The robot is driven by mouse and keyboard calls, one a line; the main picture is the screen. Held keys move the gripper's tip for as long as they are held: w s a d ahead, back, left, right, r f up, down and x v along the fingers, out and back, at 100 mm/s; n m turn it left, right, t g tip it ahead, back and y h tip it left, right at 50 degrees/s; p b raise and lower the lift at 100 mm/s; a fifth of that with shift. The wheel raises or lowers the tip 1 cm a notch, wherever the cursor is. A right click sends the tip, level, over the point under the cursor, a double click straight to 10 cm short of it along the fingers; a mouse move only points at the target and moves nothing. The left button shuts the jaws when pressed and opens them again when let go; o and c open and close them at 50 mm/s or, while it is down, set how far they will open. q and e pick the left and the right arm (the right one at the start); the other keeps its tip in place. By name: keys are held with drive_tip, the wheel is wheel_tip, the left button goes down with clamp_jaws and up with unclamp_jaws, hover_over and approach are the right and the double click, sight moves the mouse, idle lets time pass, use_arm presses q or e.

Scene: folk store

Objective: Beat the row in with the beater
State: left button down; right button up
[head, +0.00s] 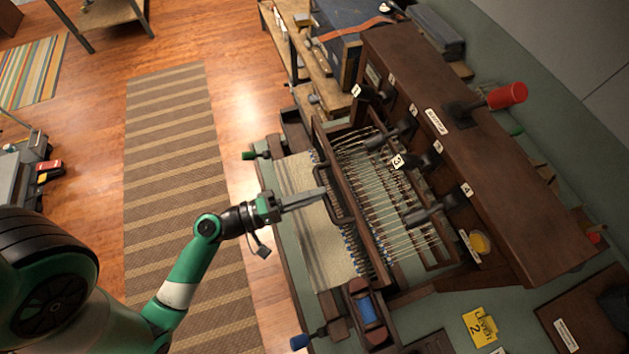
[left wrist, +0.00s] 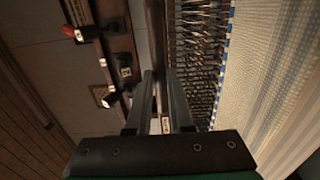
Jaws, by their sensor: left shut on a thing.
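The loom's beater (head: 325,150) is a dark wooden frame that lies across the warp, with a dark handle on its cloth side. My left gripper (head: 322,195) reaches over the cloth from the left, its fingers shut on the beater's handle. In the left wrist view, the fingers (left wrist: 157,85) close together at the dark beater bar (left wrist: 158,35); the exact contact is hidden. The pale woven cloth (head: 308,232) lies left of the beater. Its edge carries a row of blue bits, which also shows in the left wrist view (left wrist: 222,70). My right gripper is not in view.
Warp threads and heddles (head: 390,190) run right of the beater. A dark wooden housing (head: 480,160) with several numbered levers and a red-knobbed handle (head: 506,96) stands beyond. A blue bobbin in a wooden holder (head: 368,308) is at the near end. Open floor lies left.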

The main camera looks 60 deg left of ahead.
use_arm(q)
drive_tip(key=shift+s, duration=0.25)
drive_tip(key=w+d+p, duration=0.1)
drive_tip(key=w, duration=0.9)
drive_tip(key=shift+d, duration=0.4)
drive_tip(key=shift+c, duration=2)
unclamp_jaws()
drive_tip(key=s+a+b, duration=0.1)
drive_tip(key=s, duration=0.7)
drive_tip(key=shift+a, duration=0.25)
